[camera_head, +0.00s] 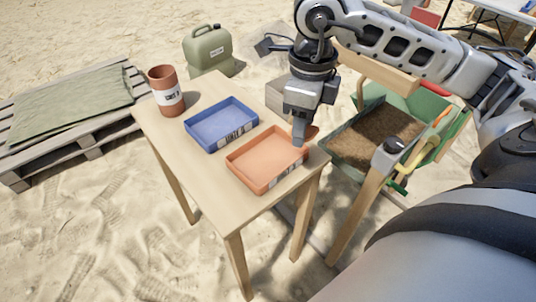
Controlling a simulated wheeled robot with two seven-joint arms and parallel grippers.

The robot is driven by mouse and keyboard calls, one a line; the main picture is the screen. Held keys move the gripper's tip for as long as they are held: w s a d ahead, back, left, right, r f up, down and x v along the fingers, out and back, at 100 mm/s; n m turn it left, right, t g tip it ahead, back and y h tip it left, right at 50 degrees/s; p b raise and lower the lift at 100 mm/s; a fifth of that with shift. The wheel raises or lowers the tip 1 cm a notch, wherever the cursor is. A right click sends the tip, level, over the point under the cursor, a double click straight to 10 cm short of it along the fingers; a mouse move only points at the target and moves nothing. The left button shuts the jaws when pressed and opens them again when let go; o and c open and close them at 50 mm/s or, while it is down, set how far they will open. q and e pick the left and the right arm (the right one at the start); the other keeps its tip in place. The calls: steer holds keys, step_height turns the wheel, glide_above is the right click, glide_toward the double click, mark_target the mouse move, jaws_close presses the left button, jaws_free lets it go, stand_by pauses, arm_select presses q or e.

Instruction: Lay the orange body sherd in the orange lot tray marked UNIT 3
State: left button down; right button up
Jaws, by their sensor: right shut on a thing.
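The orange lot tray (247,178) lies on the wooden table near its front right edge. It looks empty, and its label is too small to read. My right gripper (301,140) points down at the tray's right back corner and covers part of its rim. It is shut on the orange body sherd (312,132), which shows as a small orange piece on the right side of the fingers. The fingers hide the rest of the sherd. I cannot tell how high it is above the tray rim. My left gripper is out of view.
A blue tray (194,139) sits beside the orange tray, and a reddish-brown labelled cylinder (168,103) stands at the table's left back. A soil-filled sieve (380,133) stands right of the table. The table's front left area is clear.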

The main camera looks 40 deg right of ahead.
steer(key=d+f+m+b, duration=0.1)
steer(key=d+m, duration=0.3)
steer(key=m, duration=0.6)
steer(key=m+p, duration=0.1)
steer(key=m, duration=0.3)
glide_above(256, 169)
steer(key=f, duration=0.5)
steer(key=d+f, duration=0.1)
steer(key=f, duration=0.2)
steer(key=shift+s+f, duration=0.35)
steer(key=shift+w+a+f, duration=0.2)
steer(key=shift+a+f, duration=0.1)
steer(key=shift+f, duration=0.05)
steer(key=shift+w+a+f, duration=0.1)
steer(key=shift+f, duration=0.85)
steer(key=shift+w+a+f, duration=0.1)
steer(key=shift+f, duration=0.85)
